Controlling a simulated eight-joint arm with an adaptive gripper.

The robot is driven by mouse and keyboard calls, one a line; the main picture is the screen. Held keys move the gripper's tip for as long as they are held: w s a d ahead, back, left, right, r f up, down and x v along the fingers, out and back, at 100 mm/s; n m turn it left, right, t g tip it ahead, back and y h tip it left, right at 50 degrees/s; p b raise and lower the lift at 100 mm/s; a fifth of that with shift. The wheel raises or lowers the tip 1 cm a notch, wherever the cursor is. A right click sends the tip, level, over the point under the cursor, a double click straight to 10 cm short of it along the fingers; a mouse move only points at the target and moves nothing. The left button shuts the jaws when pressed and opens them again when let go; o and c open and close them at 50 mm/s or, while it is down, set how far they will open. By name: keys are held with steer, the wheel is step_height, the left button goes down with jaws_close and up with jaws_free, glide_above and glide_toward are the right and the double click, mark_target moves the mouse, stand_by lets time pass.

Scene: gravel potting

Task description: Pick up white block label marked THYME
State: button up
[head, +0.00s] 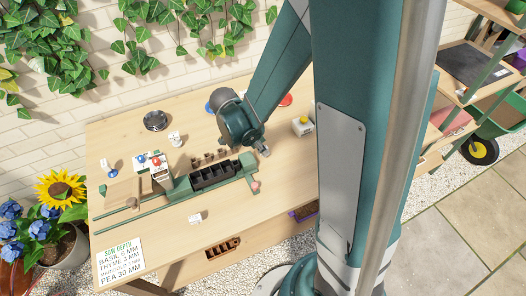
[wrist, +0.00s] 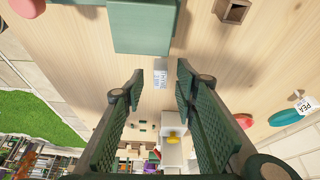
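The white block label marked THYME (wrist: 160,76) lies on the wooden bench in the wrist view, its lettering partly readable. It sits between my gripper's (wrist: 159,84) two green padded fingers, near their tips. The fingers are spread wide and nothing is held; a gap shows on both sides of the label. How high the tips are above the bench I cannot tell. In the head view my gripper (head: 264,151) points down at the right end of the green bench device, and I cannot make out the label there.
The green device (head: 180,187) with a black tray (head: 212,174) stands close left of the gripper. A white block with a yellow knob (head: 303,125) stands to the right. Brown pots (wrist: 232,10), a red disc (wrist: 244,120) and a PEA label (wrist: 304,106) are nearby.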

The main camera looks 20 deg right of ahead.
steer(key=shift+x, duration=1.25)
steer(key=shift+c, duration=0.2)
steer(key=c, duration=0.8)
